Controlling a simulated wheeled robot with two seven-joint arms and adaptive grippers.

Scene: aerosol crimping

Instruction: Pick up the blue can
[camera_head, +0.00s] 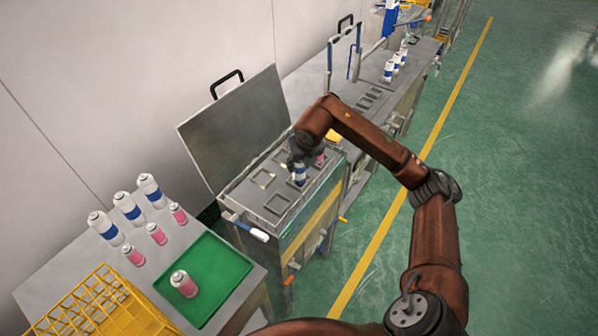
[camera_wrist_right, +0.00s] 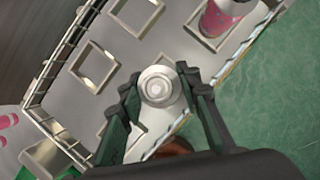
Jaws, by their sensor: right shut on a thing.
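A white can with a blue band (camera_head: 299,175) is upright at the open machine's slotted bed, under my right gripper (camera_head: 297,160). In the right wrist view, the round silver top of the can (camera_wrist_right: 157,86) sits between the two dark fingers of my right gripper (camera_wrist_right: 160,92), which is shut on it. I cannot tell whether the can's base rests in a slot or hangs just above. My left gripper is not in view. Several other blue-banded cans (camera_head: 128,208) stand on the left table, and more stand on the far bench (camera_head: 389,70).
A pink can (camera_head: 319,157) stands in a slot beside the gripper. The machine's raised lid (camera_head: 240,125) is behind the bed. Pink cans (camera_head: 156,234), a green tray (camera_head: 222,262) with a pink can on it, and a yellow crate (camera_head: 70,300) occupy the left table. Open floor lies right.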

